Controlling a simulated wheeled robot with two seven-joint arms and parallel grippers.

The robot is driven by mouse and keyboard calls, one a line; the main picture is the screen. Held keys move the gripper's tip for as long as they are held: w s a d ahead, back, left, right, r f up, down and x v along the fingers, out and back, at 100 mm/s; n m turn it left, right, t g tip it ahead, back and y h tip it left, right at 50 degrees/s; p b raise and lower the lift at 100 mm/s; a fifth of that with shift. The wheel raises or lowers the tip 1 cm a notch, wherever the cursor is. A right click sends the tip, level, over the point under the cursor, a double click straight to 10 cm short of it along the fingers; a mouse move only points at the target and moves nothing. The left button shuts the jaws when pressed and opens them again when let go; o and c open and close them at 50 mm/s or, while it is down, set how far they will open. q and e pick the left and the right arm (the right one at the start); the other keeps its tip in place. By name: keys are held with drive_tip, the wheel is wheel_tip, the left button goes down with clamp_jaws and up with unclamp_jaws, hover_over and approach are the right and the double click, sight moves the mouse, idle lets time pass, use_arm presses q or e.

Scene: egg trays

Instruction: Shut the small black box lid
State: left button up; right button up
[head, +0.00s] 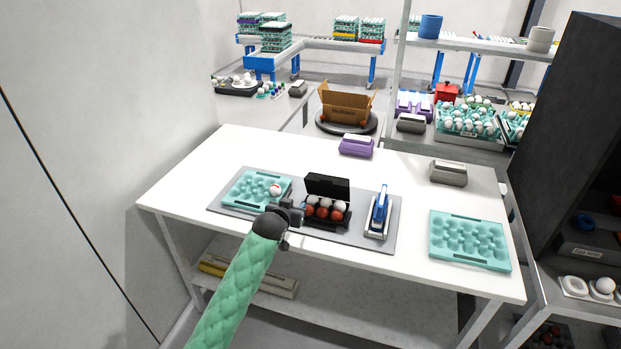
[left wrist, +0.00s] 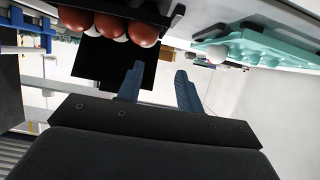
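The small black box (head: 327,226) stands on the grey mat with its lid (head: 327,186) raised upright at the back. It holds a row of white eggs behind a row of brown eggs. My left gripper (head: 300,209) is at the box's left side, low beside the eggs; contact cannot be told. In the left wrist view, which looks upside down, the gripper's two blue fingers (left wrist: 158,70) are apart with nothing held between them. The dark lid (left wrist: 112,62) shows behind the fingers, and brown eggs (left wrist: 110,25) sit at the top. My right gripper is not in view.
A teal egg tray (head: 240,190) with one marked egg lies left of the box on the mat (head: 383,246). A blue-and-white tool (head: 379,212) lies to its right. A purple carton (head: 356,146) stands behind. An empty teal tray (head: 468,262) lies far right.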

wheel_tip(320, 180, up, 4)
drive_tip(key=p, duration=0.3)
idle(0.3)
